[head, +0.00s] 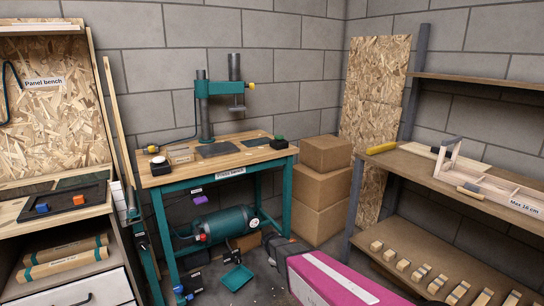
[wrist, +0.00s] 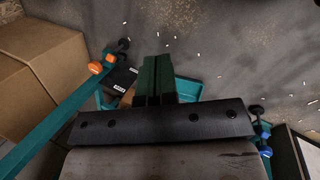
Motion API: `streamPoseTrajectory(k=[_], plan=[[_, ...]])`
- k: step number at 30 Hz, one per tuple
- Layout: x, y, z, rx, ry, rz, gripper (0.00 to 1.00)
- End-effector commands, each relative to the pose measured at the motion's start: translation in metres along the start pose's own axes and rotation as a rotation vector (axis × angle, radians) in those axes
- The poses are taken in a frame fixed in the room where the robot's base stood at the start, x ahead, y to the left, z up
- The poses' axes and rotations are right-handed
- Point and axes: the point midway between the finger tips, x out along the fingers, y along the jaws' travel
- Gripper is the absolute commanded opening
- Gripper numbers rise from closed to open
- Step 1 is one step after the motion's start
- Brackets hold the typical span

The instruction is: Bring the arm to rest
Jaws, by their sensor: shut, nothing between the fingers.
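My gripper (wrist: 157,62) shows in the wrist view as two dark green fingers side by side, closed together with nothing between them. They point down over the grey, littered floor and hide part of a teal tray (wrist: 186,90) behind them. In the head view my magenta arm reaches in from the bottom, its dark end in front of the teal press bench (head: 228,172). The arm holds nothing that I can see.
Stacked cardboard boxes (head: 323,187) stand right of the bench. A green tank (head: 222,222) is under it, and the teal tray (head: 237,277) lies on the floor. A wooden shelf (head: 425,172) with several small blocks below stands right, a panel bench (head: 50,195) left.

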Motion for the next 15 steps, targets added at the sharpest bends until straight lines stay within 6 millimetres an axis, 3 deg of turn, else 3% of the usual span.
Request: streamPoseTrajectory(k=[1,6,12,15], plan=[[-0.018,0.003,0.036,0.107,0.006,-0.036,0.00],[-0.060,0.010,0.116,0.456,0.021,-0.169,0.00],[-0.103,0.006,0.188,0.799,0.029,-0.311,0.00],[-0.116,0.003,0.208,0.908,0.030,-0.361,0.00]])
